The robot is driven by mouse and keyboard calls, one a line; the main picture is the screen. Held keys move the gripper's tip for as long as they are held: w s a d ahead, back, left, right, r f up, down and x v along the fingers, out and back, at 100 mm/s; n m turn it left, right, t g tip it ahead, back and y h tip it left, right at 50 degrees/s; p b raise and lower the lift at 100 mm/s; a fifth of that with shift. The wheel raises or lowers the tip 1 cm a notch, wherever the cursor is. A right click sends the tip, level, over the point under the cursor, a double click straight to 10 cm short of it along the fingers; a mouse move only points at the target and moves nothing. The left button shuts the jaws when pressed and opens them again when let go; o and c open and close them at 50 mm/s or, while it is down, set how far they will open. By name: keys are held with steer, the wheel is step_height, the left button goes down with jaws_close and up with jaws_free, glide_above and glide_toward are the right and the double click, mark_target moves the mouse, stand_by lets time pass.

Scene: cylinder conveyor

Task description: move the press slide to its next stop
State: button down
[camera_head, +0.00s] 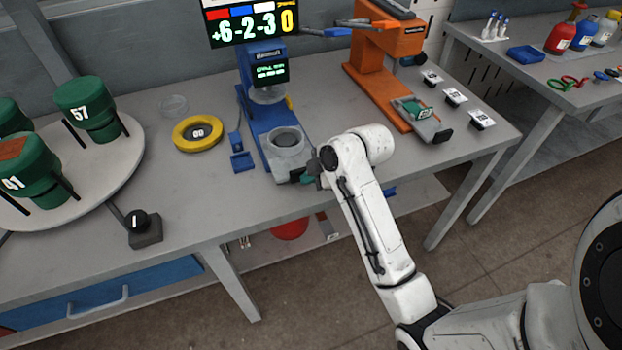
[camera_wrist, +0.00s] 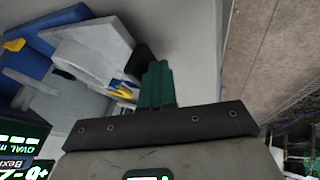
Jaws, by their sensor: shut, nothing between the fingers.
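The blue machine (camera_head: 247,105) stands on the bench with a grey slide (camera_head: 287,150) low at its front, carrying a round cup-like recess. The slide also shows in the wrist view (camera_wrist: 95,50), with a black knob (camera_wrist: 140,60) at its end. My gripper (camera_head: 304,178) is at the front end of this slide. In the wrist view its green fingers (camera_wrist: 157,80) are shut and empty, right beside the black knob; whether they touch it I cannot tell. My wrist hides the knob in the head view.
An orange machine (camera_head: 372,60) with a grey bed (camera_head: 424,122) and a green block stands at the right. A yellow ring (camera_head: 198,134) and a turntable (camera_head: 125,170) with green containers are to the left. A black pedestal (camera_head: 144,229) sits near the front edge.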

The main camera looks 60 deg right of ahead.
mark_target(286, 134)
steer(key=w+d+b, duration=0.1)
steer(key=w+d, duration=0.2)
steer(key=w, duration=0.1)
steer(key=w+d+b, duration=0.1)
steer(key=w+d, duration=0.2)
steer(key=w, duration=0.1)
steer(key=w+d+b, duration=0.2)
steer(key=w, duration=0.3)
steer(key=shift+w+d+f, duration=0.1)
steer(key=shift+d, duration=0.3)
steer(key=shift+w+d, duration=0.25)
steer(key=shift+w, duration=0.1)
steer(key=shift+w+r, duration=0.1)
steer(key=shift+r, duration=0.1)
